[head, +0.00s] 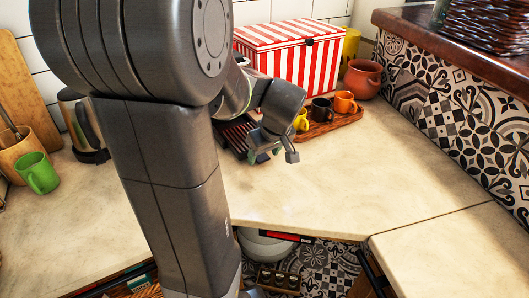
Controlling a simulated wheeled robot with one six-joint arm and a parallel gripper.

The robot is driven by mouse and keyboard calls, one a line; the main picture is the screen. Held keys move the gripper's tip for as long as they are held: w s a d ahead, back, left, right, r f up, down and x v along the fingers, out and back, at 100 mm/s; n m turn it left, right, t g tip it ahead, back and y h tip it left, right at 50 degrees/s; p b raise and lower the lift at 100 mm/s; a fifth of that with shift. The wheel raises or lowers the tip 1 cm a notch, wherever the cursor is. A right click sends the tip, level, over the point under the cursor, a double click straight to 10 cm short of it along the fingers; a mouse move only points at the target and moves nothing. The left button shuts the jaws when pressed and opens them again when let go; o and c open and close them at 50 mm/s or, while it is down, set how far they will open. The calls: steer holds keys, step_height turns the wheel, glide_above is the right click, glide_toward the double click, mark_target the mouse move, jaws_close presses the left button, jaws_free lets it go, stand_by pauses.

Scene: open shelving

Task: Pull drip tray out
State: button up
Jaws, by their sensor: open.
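A dark slatted tray (232,136), which looks like the drip tray, lies on the counter in the middle of the view. My arm covers its left part, and whatever it belongs to behind the arm is hidden. My gripper (272,156) hangs at the tray's right front side, pointing down toward the counter. Its two fingers are apart, with nothing seen between them. I cannot tell whether a finger touches the tray.
A red-and-white striped box (292,58) stands behind. A wooden board (332,128) with small yellow, dark and orange cups lies right of my gripper, near a clay pot (363,79). A green mug (38,173) stands at left. The counter (340,185) in front is clear.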

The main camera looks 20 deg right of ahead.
steer(key=p+v, duration=0.1)
steer(key=v, duration=1.2)
steer(key=shift+r, duration=0.45)
steer(key=b+x, duration=0.1)
steer(key=x, duration=1.2)
steer(key=shift+f, duration=0.4)
steer(key=shift+w+a, duration=0.1)
steer(key=shift+w, duration=0.75)
